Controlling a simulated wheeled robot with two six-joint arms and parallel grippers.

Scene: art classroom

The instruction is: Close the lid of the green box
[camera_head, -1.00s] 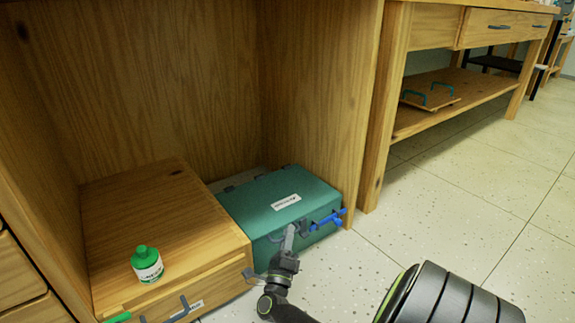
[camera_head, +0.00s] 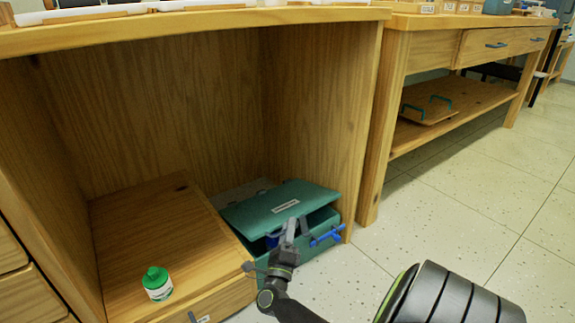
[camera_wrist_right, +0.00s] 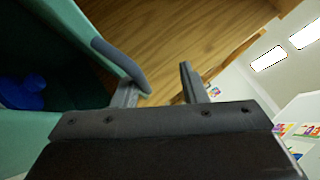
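The green box (camera_head: 316,243) stands on the floor inside the open wooden cabinet. Its lid (camera_head: 262,209) is raised at the front, leaving a dark gap. Something blue (camera_head: 273,241) shows inside, and also in the right wrist view (camera_wrist_right: 22,92). My right gripper (camera_head: 289,228) is at the lid's front edge. In the right wrist view its fingers (camera_wrist_right: 160,85) are apart, with a curved grey handle (camera_wrist_right: 118,62) beside the left finger. Whether they touch is unclear. A blue latch (camera_head: 327,237) is on the box front. My left gripper is out of view.
A wooden drawer block (camera_head: 150,225) stands left of the box, with a green-capped white bottle (camera_head: 158,284) on it. The cabinet's side wall (camera_head: 320,120) rises close on the right. The tiled floor (camera_head: 470,215) to the right is open.

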